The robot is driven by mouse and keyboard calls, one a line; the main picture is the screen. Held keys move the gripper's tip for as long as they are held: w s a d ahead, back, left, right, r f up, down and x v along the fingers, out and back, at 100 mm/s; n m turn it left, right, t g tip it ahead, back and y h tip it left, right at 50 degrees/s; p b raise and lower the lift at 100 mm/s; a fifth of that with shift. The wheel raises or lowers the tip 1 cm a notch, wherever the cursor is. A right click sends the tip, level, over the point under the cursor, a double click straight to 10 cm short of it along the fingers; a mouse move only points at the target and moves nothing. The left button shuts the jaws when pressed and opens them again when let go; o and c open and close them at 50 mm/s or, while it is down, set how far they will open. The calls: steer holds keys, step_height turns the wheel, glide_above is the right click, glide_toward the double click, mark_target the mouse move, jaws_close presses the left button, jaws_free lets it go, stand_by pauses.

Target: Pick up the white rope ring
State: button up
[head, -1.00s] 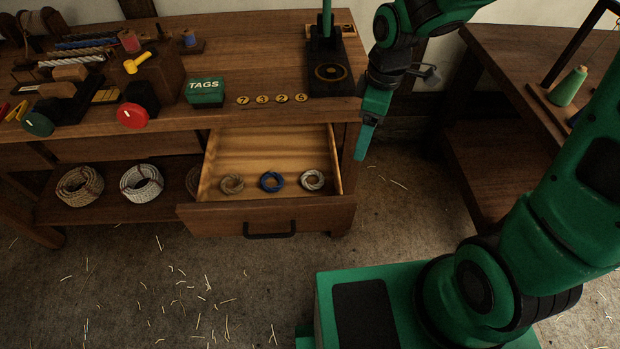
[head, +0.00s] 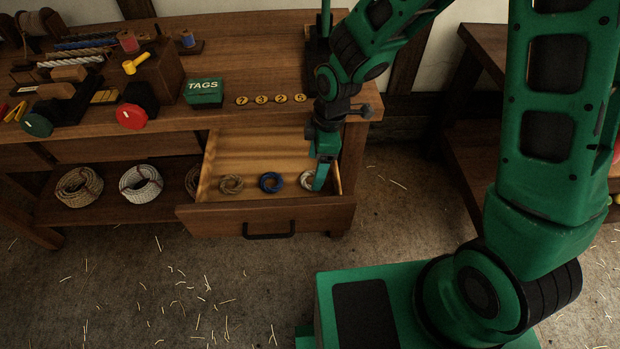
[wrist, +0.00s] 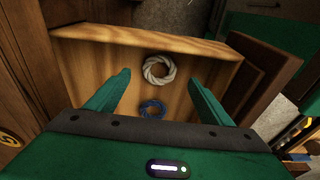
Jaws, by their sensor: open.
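The white rope ring (head: 306,181) lies at the right end of the open drawer (head: 228,145), partly hidden behind my gripper (head: 320,178) in the head view. In the wrist view the white rope ring (wrist: 159,70) lies flat on the drawer floor, beyond and between my fingertips. My gripper (wrist: 157,82) is open and empty, with its fingers apart and pointing down into the drawer. A blue rope ring (head: 271,182) lies left of the white one; it also shows in the wrist view (wrist: 152,108), between the fingers.
A tan rope ring (head: 231,184) lies at the drawer's left. The drawer's walls, its front with a dark handle (head: 269,231) and the bench top (head: 240,62) surround the space. Larger rope coils (head: 141,184) sit on the shelf to the left.

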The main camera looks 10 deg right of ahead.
mark_target(311, 181)
steer(key=shift+w+a+f, duration=0.1)
steer(key=shift+a+f, duration=0.05)
steer(key=shift+f, duration=0.9)
steer(key=shift+a+f, duration=0.15)
steer(key=shift+f, duration=0.85)
steer(key=c, duration=1.1)
step_height(311, 181, up, 10)
steer(key=shift+r, duration=0.1)
